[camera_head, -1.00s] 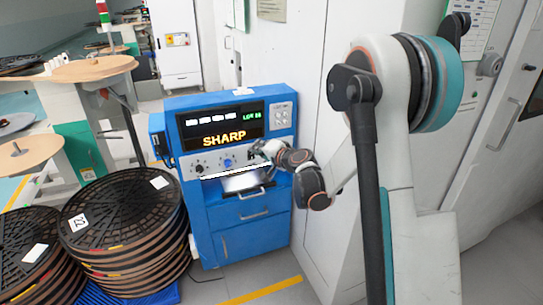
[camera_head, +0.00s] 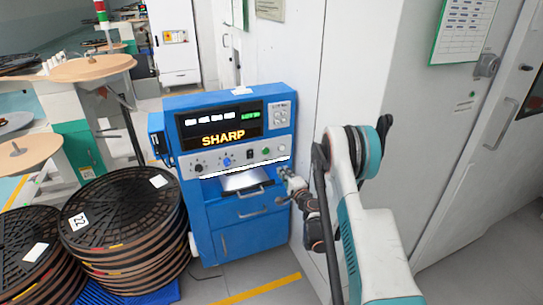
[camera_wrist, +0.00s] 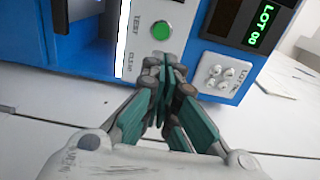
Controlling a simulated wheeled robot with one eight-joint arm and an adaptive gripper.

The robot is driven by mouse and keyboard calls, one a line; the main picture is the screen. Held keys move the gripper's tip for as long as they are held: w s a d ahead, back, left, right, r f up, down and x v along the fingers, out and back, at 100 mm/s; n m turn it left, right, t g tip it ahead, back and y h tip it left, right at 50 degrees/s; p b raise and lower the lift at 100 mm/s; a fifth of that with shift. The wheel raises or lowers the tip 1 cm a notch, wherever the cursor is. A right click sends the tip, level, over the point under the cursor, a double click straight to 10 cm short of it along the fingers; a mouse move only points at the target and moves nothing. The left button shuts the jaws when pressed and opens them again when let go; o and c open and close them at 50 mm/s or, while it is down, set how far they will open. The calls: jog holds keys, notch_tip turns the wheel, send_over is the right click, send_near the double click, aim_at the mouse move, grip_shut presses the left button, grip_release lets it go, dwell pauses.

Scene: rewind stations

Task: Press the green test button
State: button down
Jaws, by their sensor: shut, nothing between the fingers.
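The green test button (camera_head: 266,150) is a small round button on the grey control strip of the blue machine (camera_head: 216,222). In the wrist view the green button (camera_wrist: 161,30) stands in plain sight beside a "TEST" label, just beyond my fingertips. My gripper (camera_head: 283,174) is at the right edge of the machine, below and right of the button. In the wrist view my gripper (camera_wrist: 160,64) is shut and empty, its tips lying below the button in the picture. I cannot tell how far the tips are from the panel.
The strip also carries a blue knob (camera_head: 227,162) and a black switch (camera_head: 250,153). A display (camera_head: 221,126) reading "SHARP" is above it, and a tray (camera_head: 246,181) below. Stacked black reels (camera_head: 122,215) stand left. A white cabinet wall (camera_head: 350,75) is close on the right.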

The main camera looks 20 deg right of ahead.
aim_at(269, 151)
jog(key=shift+w+f, duration=0.1)
dwell(0.3)
jog(key=w+b, duration=0.4)
jog(key=w, duration=0.9)
jog(key=shift+f, duration=0.1)
jog(key=shift+w+b, duration=0.35)
jog(key=shift+w, duration=0.05)
